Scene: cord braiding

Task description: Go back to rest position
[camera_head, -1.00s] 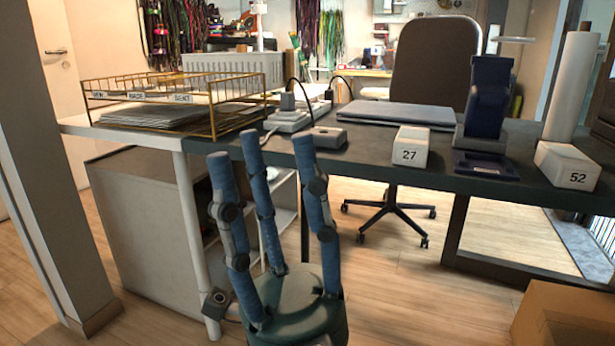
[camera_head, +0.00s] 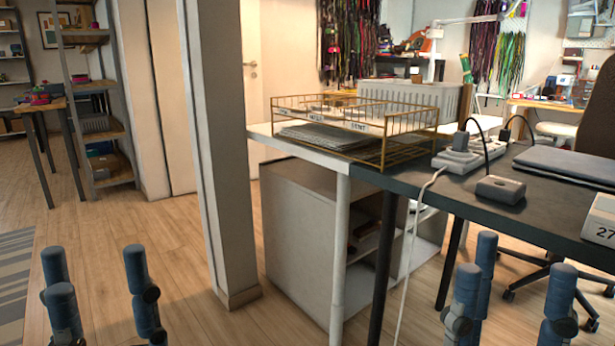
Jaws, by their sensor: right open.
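My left gripper (camera_head: 100,290) shows at the lower left of the head view. Its blue fingers point up and stand well apart, with nothing between them. My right gripper (camera_head: 515,290) is at the lower right, in front of the dark desk (camera_head: 410,178). Its blue fingers are spread and empty. The palms of both grippers are below the picture edge. Neither gripper touches anything in view.
A grey pillar (camera_head: 215,150) stands between the grippers, left of a white cabinet (camera_head: 300,240). A gold wire tray (camera_head: 400,125), power strip (camera_head: 470,155), laptop (camera_head: 570,165) and block marked 27 (camera_head: 600,222) are on the desks. Open wooden floor (camera_head: 180,250) lies at left.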

